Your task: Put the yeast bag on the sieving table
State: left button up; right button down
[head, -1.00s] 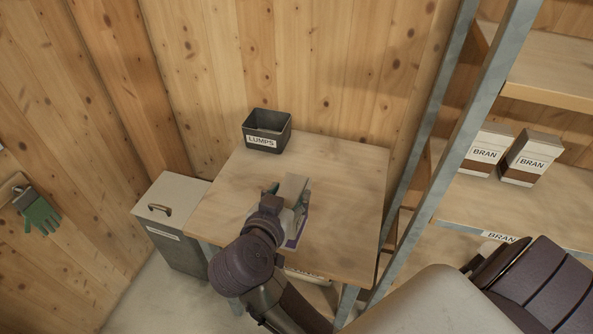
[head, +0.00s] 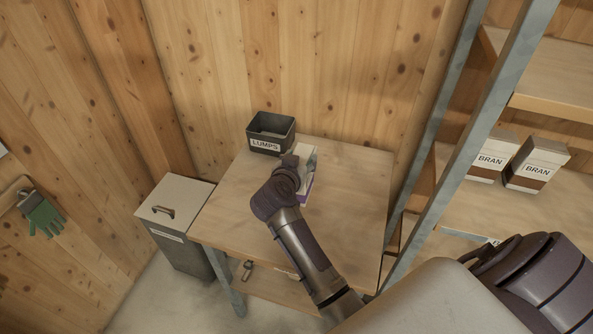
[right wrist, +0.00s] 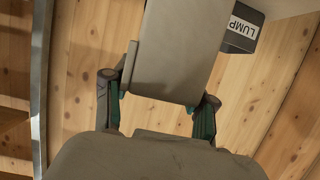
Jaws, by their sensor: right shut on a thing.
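The yeast bag (head: 309,162), pale with a purple lower edge, is over the back part of the wooden table (head: 235,212), just right of the LUMPS box. My right gripper (head: 300,172) is shut on the bag and partly hides it. In the right wrist view the bag (right wrist: 178,50) is a plain grey-brown block between the two fingers (right wrist: 157,103). I cannot tell whether its underside touches the tabletop. My left gripper is out of view.
A dark box labelled LUMPS (head: 271,133) stands at the table's back left corner. A grey lidded bin (head: 174,208) stands left of the table. A metal-post shelf with BRAN bags (head: 535,165) is close on the right. The table's front and left areas are clear.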

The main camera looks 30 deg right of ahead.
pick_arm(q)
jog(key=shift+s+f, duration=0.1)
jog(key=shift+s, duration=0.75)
pick_arm(e)
jog(key=f, duration=0.3)
jog(key=w+f, duration=0.1)
jog(key=shift+a+f, duration=0.25)
jog(key=shift+f, duration=0.1)
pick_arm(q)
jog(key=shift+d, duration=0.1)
pick_arm(e)
jog(key=shift+c, duration=1.7)
grip_release()
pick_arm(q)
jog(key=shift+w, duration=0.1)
pick_arm(e)
jog(key=shift+f, duration=0.1)
